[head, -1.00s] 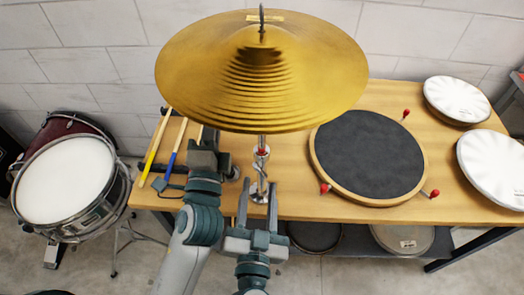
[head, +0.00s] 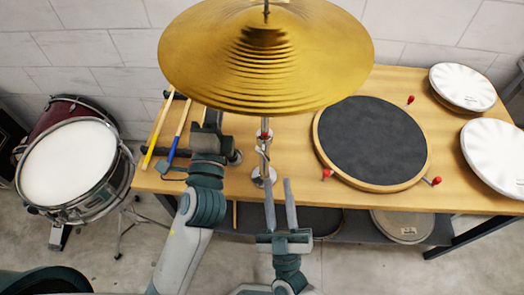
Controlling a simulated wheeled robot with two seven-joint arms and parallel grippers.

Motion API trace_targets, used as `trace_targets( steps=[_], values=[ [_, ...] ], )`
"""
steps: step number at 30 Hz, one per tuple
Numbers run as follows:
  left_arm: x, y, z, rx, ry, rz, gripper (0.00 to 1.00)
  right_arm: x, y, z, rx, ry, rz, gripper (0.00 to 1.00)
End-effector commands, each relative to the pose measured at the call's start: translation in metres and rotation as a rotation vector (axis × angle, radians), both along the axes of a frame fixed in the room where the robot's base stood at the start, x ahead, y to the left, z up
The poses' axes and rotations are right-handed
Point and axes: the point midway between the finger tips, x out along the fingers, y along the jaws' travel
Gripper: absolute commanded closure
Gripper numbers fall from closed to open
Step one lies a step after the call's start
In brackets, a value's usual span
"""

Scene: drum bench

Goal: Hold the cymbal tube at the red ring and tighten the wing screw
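The gold cymbal (head: 266,75) sits on its metal tube above the bench. The red ring (head: 265,134) shows on the tube just below the cymbal. A small metal part that looks like the wing screw (head: 262,153) is below the ring; its details are too small to tell. The round stand foot (head: 264,177) rests on the bench. My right gripper (head: 278,184) is open and empty, its two fingers apart, at the front edge by the foot. My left gripper (head: 212,125) is left of the tube, apart from it in the picture; its finger gap is hidden.
A dark practice pad (head: 371,144) with red-tipped knobs lies right of the stand. Drumsticks (head: 165,130) lie at the left of the bench (head: 235,190). White drum heads (head: 495,158) are at the right. A snare drum (head: 72,163) stands left of the bench.

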Motion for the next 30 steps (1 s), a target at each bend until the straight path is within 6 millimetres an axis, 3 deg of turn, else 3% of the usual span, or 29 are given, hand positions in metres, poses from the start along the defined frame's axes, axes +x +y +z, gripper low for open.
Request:
trace_targets(
  steps=[11, 23, 30],
  values=[
    [0.000, 0.000, 0.004, 0.000, -0.007, 0.000, 1.00, -0.013, 0.002, -0.019, -0.154, -0.131, 0.087, 0.73],
    [0.000, 0.000, 0.004, 0.000, -0.007, 0.000, 1.00, -0.013, 0.002, -0.019, -0.155, -0.132, 0.088, 0.73],
    [0.000, 0.000, 0.004, 0.000, -0.007, 0.000, 1.00, -0.003, 0.007, -0.010, -0.153, -0.132, 0.088, 0.73]
  ],
)
